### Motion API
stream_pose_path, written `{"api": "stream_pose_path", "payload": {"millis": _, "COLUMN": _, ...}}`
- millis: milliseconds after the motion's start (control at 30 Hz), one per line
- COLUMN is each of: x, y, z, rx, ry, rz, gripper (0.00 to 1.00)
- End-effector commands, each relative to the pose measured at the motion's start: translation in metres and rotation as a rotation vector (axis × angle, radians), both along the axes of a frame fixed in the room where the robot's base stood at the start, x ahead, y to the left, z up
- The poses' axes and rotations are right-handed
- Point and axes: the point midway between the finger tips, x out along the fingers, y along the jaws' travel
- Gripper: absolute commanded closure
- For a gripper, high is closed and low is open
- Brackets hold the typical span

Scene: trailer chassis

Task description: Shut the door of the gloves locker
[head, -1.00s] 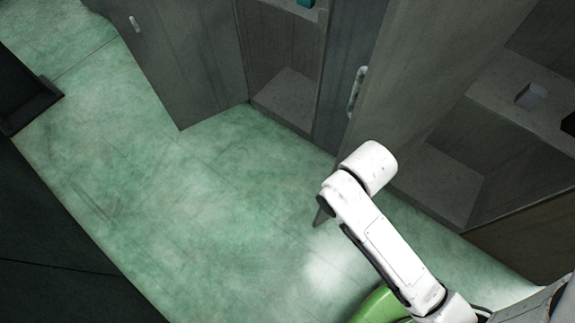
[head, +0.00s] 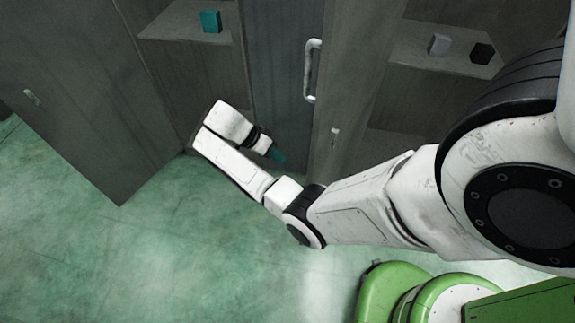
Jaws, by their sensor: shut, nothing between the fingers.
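Two open lockers show in the head view, and I cannot tell from any label which one is the gloves locker. The left locker (head: 192,37) has a teal block (head: 210,21) on its shelf, and its grey door (head: 75,80) stands wide open to the left. My gripper (head: 278,156) is shut and empty, low in front of the lockers, between the two open doors. It appears apart from both doors, though its fingertips are small and dark.
A dark panel with a long white handle (head: 312,70) stands between the lockers. The right locker's shelf (head: 415,55) holds a grey block (head: 438,44) and a black block (head: 482,53). Green floor (head: 190,255) is clear at the lower left. My arm crosses the right side.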

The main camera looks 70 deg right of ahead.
Motion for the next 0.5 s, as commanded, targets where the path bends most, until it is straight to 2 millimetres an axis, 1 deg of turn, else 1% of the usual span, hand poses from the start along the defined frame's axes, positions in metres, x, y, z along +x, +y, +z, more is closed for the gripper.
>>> {"api": "stream_pose_path", "payload": {"millis": 33, "x": -0.006, "y": -0.001, "z": -0.007, "rx": 0.003, "ry": 0.004, "rz": -0.001, "gripper": 1.00}}
{"api": "stream_pose_path", "payload": {"millis": 433, "x": -0.049, "y": -0.016, "z": -0.069, "rx": 0.005, "ry": 0.002, "rz": 0.001, "gripper": 1.00}}
{"api": "stream_pose_path", "payload": {"millis": 467, "x": -0.053, "y": -0.016, "z": -0.073, "rx": 0.005, "ry": 0.003, "rz": 0.001, "gripper": 1.00}}
{"api": "stream_pose_path", "payload": {"millis": 500, "x": -0.059, "y": -0.014, "z": -0.069, "rx": 0.004, "ry": 0.002, "rz": 0.001, "gripper": 1.00}}
